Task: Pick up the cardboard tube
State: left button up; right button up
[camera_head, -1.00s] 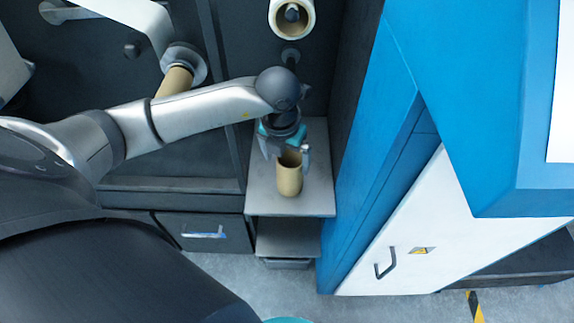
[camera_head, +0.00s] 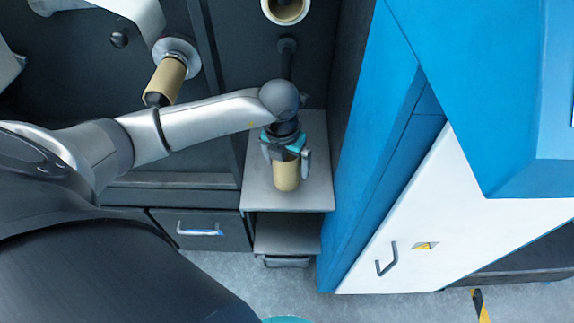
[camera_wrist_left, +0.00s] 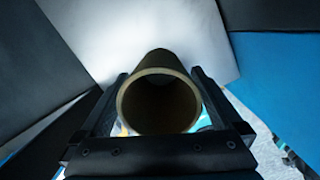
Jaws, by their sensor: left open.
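The cardboard tube (camera_head: 286,177) stands upright on a small grey shelf (camera_head: 318,190) in the head view. My left gripper (camera_head: 286,160) is open, with its fingers on either side of the tube's upper part. In the left wrist view the tube's round open end (camera_wrist_left: 158,103) lies between the two fingers, and its inside is dark. The gripper hides part of the tube's top in the head view. I cannot tell whether the fingers touch the tube. My right gripper is not in view.
Another brown tube (camera_head: 166,80) is on a spindle at the upper left. A pale roll (camera_head: 287,8) is at the top edge. A blue wall (camera_head: 375,170) stands close to the shelf's right side. A drawer (camera_head: 203,231) is at the lower left.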

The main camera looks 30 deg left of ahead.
pick_arm(q)
jog(key=shift+c, duration=0.4)
jog(key=c, duration=1.1)
jog(key=shift+c, duration=0.2)
jog(key=shift+r, duration=0.2)
